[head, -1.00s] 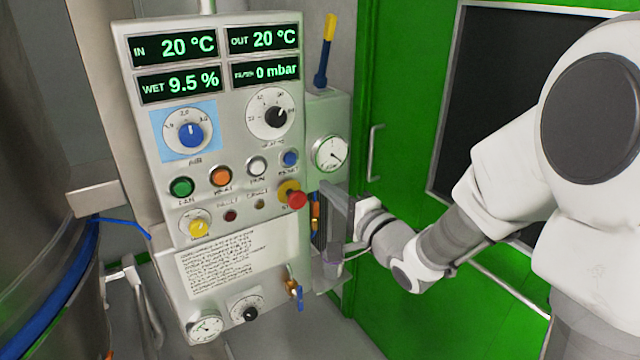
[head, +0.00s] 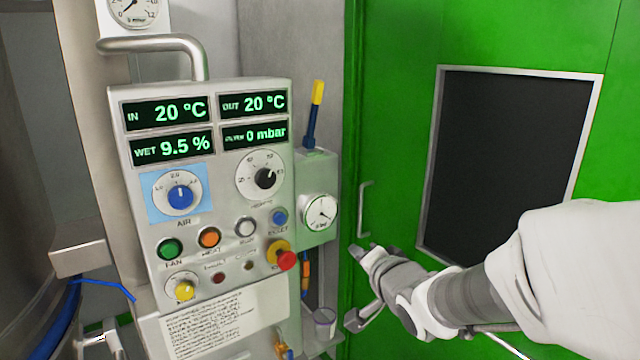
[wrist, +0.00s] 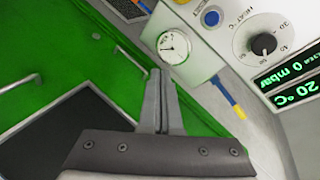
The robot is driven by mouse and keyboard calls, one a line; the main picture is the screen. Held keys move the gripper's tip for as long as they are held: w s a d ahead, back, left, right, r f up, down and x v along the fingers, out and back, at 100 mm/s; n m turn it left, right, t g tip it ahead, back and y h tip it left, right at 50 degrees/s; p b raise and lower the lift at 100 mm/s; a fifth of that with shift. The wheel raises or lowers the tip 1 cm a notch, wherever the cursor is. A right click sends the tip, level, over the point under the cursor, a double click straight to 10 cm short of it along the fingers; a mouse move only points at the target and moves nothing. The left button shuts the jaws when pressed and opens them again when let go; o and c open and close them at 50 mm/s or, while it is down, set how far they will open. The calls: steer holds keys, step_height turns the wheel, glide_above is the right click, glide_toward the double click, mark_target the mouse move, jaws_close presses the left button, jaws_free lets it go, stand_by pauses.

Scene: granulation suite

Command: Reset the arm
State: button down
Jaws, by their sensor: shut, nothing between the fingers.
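My gripper (head: 366,250) is at the right of the control panel, in front of the green door, shut and empty. In the wrist view my gripper (wrist: 158,76) shows its two fingers together, touching nothing that I can see. My white arm (head: 575,255) reaches in from the right. The control panel (head: 210,220) shows 20 °C in and out, WET 9.5 % and 0 mbar. It has a blue AIR knob (head: 178,195), a HEAT dial (head: 264,178), and a red stop button (head: 286,261) on yellow.
A side box with a round gauge (head: 320,211) and a yellow-blue lever (head: 315,112) adjoins the panel. A cup (head: 324,322) stands on a small shelf below. The green door (head: 400,120) has a dark window (head: 510,150) and a handle (head: 364,208). A steel vessel (head: 25,210) is at left.

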steer(key=s+d+n+g+h, duration=0.45)
steer(key=s+d, duration=0.25)
steer(key=s, duration=0.4)
steer(key=s+n+g, duration=0.3)
steer(key=s+g, duration=0.1)
steer(key=s, duration=1)
steer(key=shift+f+n+y, duration=0.35)
steer(key=shift+a, duration=0.2)
